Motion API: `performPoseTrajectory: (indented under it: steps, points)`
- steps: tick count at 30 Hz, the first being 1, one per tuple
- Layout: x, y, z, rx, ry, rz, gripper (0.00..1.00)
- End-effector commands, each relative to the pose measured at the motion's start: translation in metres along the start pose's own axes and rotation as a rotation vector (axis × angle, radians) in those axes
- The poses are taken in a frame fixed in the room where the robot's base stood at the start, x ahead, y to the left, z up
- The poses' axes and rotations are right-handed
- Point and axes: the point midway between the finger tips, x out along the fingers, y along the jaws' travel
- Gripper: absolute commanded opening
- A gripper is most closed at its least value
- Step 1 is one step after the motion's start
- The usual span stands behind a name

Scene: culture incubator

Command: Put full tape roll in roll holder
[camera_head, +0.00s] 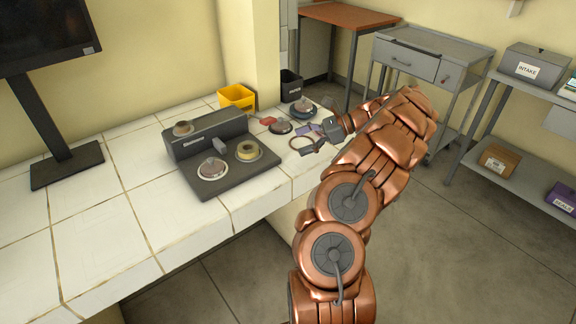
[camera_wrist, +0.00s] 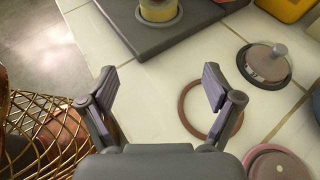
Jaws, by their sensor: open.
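A yellow tape roll (camera_head: 247,150) sits on a pale round spot of a dark station base (camera_head: 232,182) on the tiled bench. Its lower part also shows at the top of the wrist view (camera_wrist: 158,10). I cannot tell for sure which part is the roll holder. My gripper (camera_head: 312,138) is open and empty, right of the station. In the wrist view, its fingers (camera_wrist: 160,85) are apart above bare tile, with a brown ring (camera_wrist: 210,108) lying below the right finger.
A knobbed round item (camera_wrist: 267,62) and a pinkish one (camera_wrist: 278,165) lie on the bench. A yellow bin (camera_head: 237,97) and dark bin (camera_head: 291,86) stand behind. A gold wire mesh (camera_wrist: 40,125) shows left in the wrist view.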

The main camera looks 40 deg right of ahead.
Motion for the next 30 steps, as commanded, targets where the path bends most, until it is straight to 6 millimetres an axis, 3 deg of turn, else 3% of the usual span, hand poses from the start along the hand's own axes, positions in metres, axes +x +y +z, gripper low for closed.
performPoseTrajectory:
  steps: [4,7,13,21,30]
  points:
    - [0.001,0.001,0.002,-0.005,0.000,0.005,0.89]
    - [0.013,0.005,0.015,-0.040,0.004,0.032,0.89]
    - [0.066,0.038,0.072,-0.215,0.032,0.171,0.89]
    - [0.135,0.117,0.140,-0.510,0.094,0.400,0.89]
    - [0.177,0.224,0.175,-0.843,0.182,0.651,0.89]
